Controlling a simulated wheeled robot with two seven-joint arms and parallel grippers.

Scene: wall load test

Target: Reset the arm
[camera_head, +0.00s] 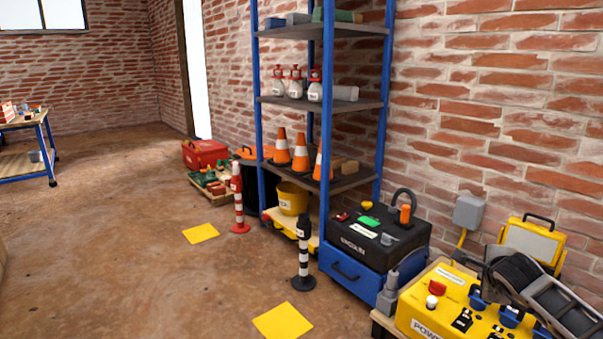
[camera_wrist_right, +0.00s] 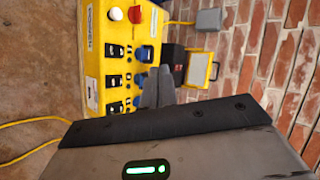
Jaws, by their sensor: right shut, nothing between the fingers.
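My right gripper (camera_wrist_right: 157,90) shows in the right wrist view as dark grey fingers, shut and empty, in front of the yellow power box (camera_wrist_right: 92,60). Whether the fingers touch the box is hard to tell. In the head view, the dark shape at the lower right, over the right end of the yellow power box (camera_head: 420,318), looks like part of my right arm. The box has a red button, a white knob, black switches and blue sockets. My left gripper is not in view.
A grey wall box (camera_head: 468,212) and a yellow work light (camera_head: 530,243) are by the brick wall. A blue case (camera_head: 350,280), a striped post (camera_head: 304,260) and a blue-framed shelf (camera_head: 325,100) stand left of the power box. The floor at left is open, with yellow squares (camera_head: 282,321).

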